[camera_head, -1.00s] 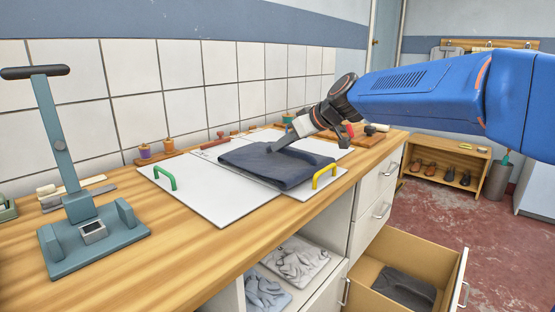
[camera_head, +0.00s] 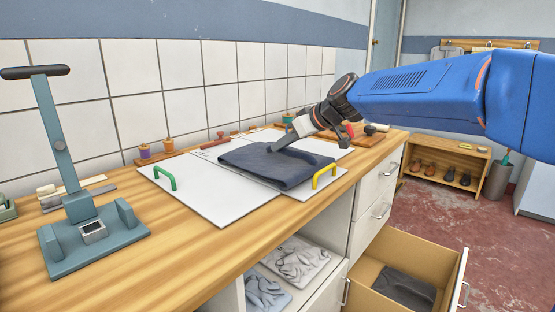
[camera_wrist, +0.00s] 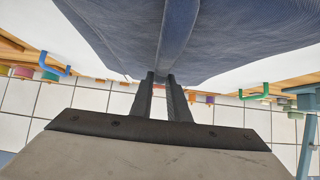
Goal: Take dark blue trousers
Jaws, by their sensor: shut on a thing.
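The dark blue trousers (camera_head: 270,168) lie folded on the white board (camera_head: 225,203) on the wooden counter. My gripper (camera_head: 276,148) reaches down from the right, with its fingertips at the top of the folded trousers. In the wrist view the two fingers of my gripper (camera_wrist: 164,78) are close together, pinching a raised ridge of the trousers' cloth (camera_wrist: 230,35). The cloth fills the upper part of that view. The trousers still appear to rest on the board in the head view.
A green handle (camera_head: 165,177) and a yellow handle (camera_head: 324,175) stand on the board's edges. A teal press-like device (camera_head: 90,235) stands at the left. Below the counter, a drawer (camera_head: 440,290) is open with dark cloth inside. A tiled wall runs behind.

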